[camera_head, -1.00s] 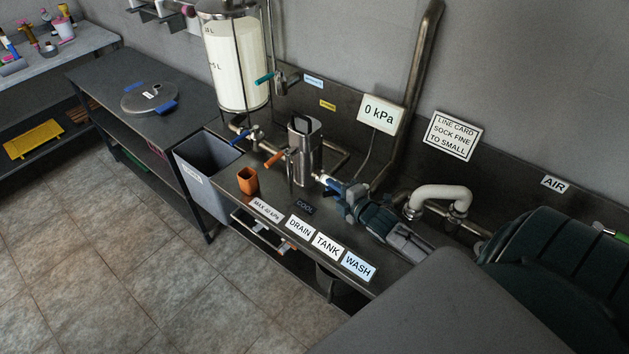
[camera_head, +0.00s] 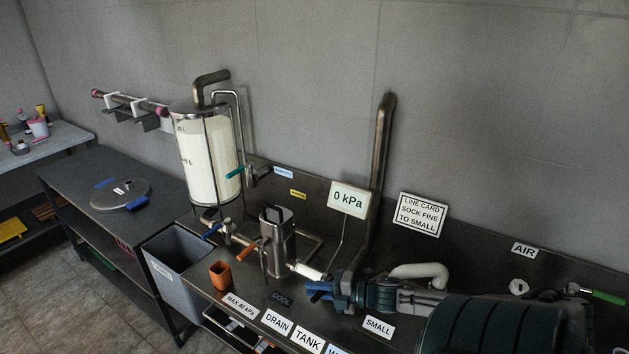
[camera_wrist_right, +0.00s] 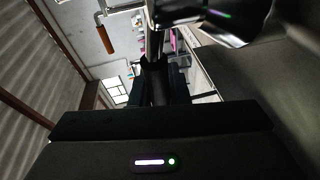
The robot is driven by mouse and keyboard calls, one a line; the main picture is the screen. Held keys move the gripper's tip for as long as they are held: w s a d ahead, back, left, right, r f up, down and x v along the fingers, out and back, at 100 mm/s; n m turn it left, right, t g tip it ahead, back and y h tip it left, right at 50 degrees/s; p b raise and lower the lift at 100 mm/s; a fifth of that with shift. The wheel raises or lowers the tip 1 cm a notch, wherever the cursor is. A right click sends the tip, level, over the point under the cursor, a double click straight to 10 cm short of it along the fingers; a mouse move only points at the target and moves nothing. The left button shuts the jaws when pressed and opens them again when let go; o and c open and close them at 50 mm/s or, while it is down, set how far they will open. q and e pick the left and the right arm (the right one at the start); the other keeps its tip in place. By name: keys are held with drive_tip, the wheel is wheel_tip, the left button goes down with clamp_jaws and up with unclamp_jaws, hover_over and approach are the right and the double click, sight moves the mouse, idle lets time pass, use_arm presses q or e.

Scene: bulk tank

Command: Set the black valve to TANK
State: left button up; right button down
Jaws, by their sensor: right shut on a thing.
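My right gripper (camera_head: 318,290) reaches in from the right, low over the bench beside the end of a white pipe. In the right wrist view its dark jaws (camera_wrist_right: 155,92) are closed around a black handle (camera_wrist_right: 152,68), which I take for the black valve's. In the head view that valve is hidden or too dark to make out, so I cannot tell which label it points at. The label TANK (camera_head: 308,340) is on the bench's front edge, between DRAIN (camera_head: 278,322) and a partly cut-off label. My left gripper is not in view.
A steel canister (camera_head: 278,235) with an orange handle (camera_head: 246,251) stands left of the gripper. An orange cup (camera_head: 220,275), a grey bin (camera_head: 172,282) and a milk-filled tank (camera_head: 203,160) are farther left. The gauge (camera_head: 348,200) reads 0 kPa.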

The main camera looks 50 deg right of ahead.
drive_tip(key=c, duration=1.4)
unclamp_jaws()
